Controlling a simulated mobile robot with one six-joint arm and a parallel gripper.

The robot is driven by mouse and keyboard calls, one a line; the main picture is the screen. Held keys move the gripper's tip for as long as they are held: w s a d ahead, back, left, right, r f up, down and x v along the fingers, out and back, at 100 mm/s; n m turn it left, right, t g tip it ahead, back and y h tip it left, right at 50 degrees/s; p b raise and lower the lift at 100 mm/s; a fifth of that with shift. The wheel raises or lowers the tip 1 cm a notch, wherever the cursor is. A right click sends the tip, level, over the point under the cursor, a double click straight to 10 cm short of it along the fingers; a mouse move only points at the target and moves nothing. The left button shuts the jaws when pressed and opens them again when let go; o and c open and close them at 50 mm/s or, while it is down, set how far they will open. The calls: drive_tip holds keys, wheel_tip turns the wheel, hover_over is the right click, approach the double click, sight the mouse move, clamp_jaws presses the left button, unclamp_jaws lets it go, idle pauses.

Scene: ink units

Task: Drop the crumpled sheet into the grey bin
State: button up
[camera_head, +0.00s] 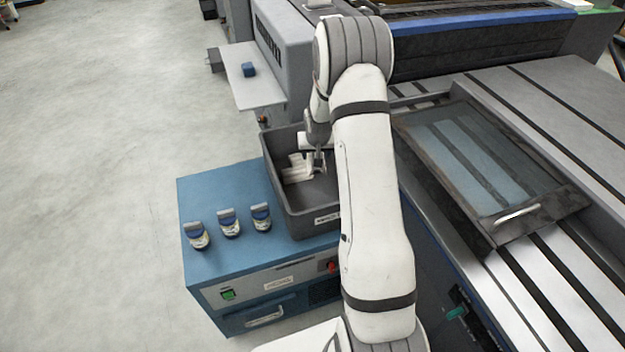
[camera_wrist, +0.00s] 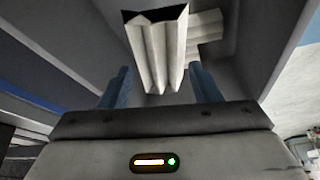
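The grey bin (camera_head: 302,224) stands on the blue cabinet, with a label on its front. My gripper (camera_head: 318,160) is over or inside the bin, partly hidden by my arm. In the wrist view its two blue fingers (camera_wrist: 160,80) are spread apart. A white crumpled sheet (camera_wrist: 158,50) with folded ridges shows beyond and between the fingers, with gaps on both sides. Another pale folded piece (camera_wrist: 206,40) is behind it. In the head view white paper (camera_head: 298,169) shows within the bin. I cannot tell whether the nearer sheet is resting or falling.
Three blue-and-white containers (camera_head: 229,222) stand on the blue cabinet (camera_head: 205,258), left of the bin. A large grey press (camera_head: 283,45) with a side shelf (camera_head: 252,88) stands behind. A framed screen (camera_head: 470,150) lies to the right. Open floor is at left.

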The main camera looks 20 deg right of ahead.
drive_tip(key=o, duration=0.4)
drive_tip(key=shift+r, duration=0.1)
drive_tip(key=shift+v, duration=3.8)
drive_tip(key=s+a+r+n, duration=0.1)
drive_tip(key=s+a+r, duration=0.6)
drive_tip(key=s+r, duration=0.55)
drive_tip(key=s+a+r, duration=0.1)
drive_tip(key=s, duration=0.6)
drive_tip(key=s+a+r+n+g, duration=0.1)
drive_tip(key=s+a+r, duration=0.1)
drive_tip(key=s, duration=0.4)
drive_tip(key=s+a+r+n+y, duration=0.1)
drive_tip(key=s+a, duration=0.1)
drive_tip(key=s, duration=0.5)
drive_tip(key=shift+s+a+r+g, duration=0.25)
drive_tip(key=shift+s+g, duration=0.05)
